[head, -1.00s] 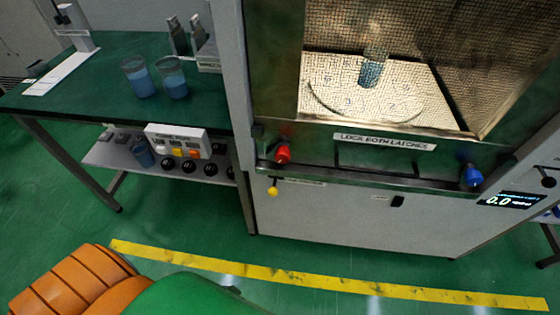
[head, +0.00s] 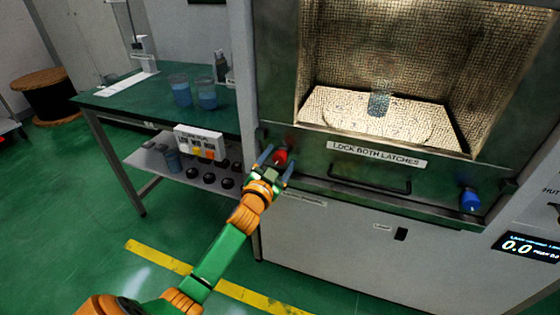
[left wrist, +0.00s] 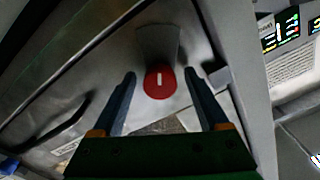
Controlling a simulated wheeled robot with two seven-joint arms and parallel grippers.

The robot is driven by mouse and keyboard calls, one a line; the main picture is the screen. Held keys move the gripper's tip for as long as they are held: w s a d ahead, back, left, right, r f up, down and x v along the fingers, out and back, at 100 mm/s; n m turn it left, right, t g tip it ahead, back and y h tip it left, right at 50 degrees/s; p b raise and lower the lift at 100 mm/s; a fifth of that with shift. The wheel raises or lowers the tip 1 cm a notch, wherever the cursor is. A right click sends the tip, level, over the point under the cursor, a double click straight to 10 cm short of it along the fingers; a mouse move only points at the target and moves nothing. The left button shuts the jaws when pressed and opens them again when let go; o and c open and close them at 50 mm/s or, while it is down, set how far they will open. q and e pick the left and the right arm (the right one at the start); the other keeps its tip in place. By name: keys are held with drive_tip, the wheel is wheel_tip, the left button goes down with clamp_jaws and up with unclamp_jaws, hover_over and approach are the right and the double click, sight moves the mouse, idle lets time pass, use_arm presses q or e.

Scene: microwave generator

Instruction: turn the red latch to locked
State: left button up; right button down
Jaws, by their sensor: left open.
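The red latch (head: 281,157) sits at the left end of the metal front below the microwave window. In the left wrist view the red latch knob (left wrist: 160,82) is round with a short white mark pointing along the picture's vertical. My left gripper (head: 275,160) is open, its two fingers (left wrist: 160,88) on either side of the knob, with no clear contact visible. The blue latch (head: 469,199) is at the right end of the same front. A label (head: 376,154) reads "LOCK BOTH LATCHES". My right gripper is not in view.
A dark handle (head: 368,180) lies between the latches. A green table (head: 130,97) with two beakers of blue liquid (head: 206,94) stands to the left, with a button box (head: 199,142) on its lower shelf. A display (head: 518,246) reads 0.0 at the right.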

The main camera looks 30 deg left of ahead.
use_arm(q)
drive_tip(key=shift+w, duration=0.1)
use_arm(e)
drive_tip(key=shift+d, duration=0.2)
use_arm(q)
clamp_jaws()
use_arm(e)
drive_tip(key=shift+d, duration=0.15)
use_arm(q)
drive_tip(key=shift+m, duration=0.4)
drive_tip(key=m, duration=0.3)
drive_tip(key=shift+m+p, duration=0.4)
drive_tip(key=m, duration=0.4)
drive_tip(key=shift+f+m, duration=0.1)
drive_tip(key=shift+m, duration=0.2)
drive_tip(key=m, duration=0.4)
drive_tip(key=shift+p, duration=0.3)
drive_tip(key=shift+m, duration=2.4)
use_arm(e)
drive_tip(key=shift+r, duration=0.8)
